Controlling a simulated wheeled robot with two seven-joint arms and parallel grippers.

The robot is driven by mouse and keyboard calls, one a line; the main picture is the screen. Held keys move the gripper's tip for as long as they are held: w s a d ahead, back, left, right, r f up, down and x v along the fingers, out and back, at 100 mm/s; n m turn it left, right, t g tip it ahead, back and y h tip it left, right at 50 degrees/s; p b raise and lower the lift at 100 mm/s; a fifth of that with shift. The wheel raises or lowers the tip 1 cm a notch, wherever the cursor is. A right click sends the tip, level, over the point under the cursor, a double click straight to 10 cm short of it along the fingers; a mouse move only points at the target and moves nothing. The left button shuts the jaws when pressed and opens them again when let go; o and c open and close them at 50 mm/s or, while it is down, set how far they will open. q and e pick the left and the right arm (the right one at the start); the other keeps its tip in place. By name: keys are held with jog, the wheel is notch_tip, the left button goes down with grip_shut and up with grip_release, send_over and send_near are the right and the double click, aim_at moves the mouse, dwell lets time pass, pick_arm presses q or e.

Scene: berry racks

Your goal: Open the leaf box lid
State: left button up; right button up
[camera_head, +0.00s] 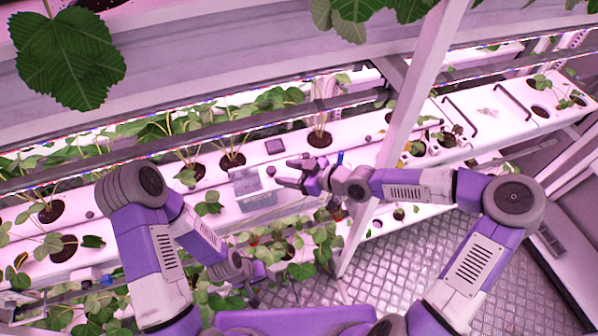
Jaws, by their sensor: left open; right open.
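A small translucent grey box (258,202), which looks like the leaf box, hangs at the front of the white planting trough near the middle of the view. A grey flat panel (246,182) shows at its upper edge and may be its lid; I cannot tell clearly whether it is raised. My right gripper (284,172) is open, just right of the panel and above the box's right end. I cannot tell if it touches the panel. My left gripper (264,284) is open and low, below the box among the lower plants, and holds nothing that I can see.
White troughs (345,155) with strawberry plants run across the rack. A slanted white post (398,135) stands right of my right gripper. Leafy plants (300,245) crowd the lower level. A metal grating floor (410,262) is open at the lower right. A large leaf (66,58) hangs upper left.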

pick_arm(q)
jog(key=shift+r+p, duration=0.4)
jog(key=shift+r, duration=0.15)
pick_arm(e)
jog(key=shift+v, duration=1.9)
jog(key=shift+f, duration=0.1)
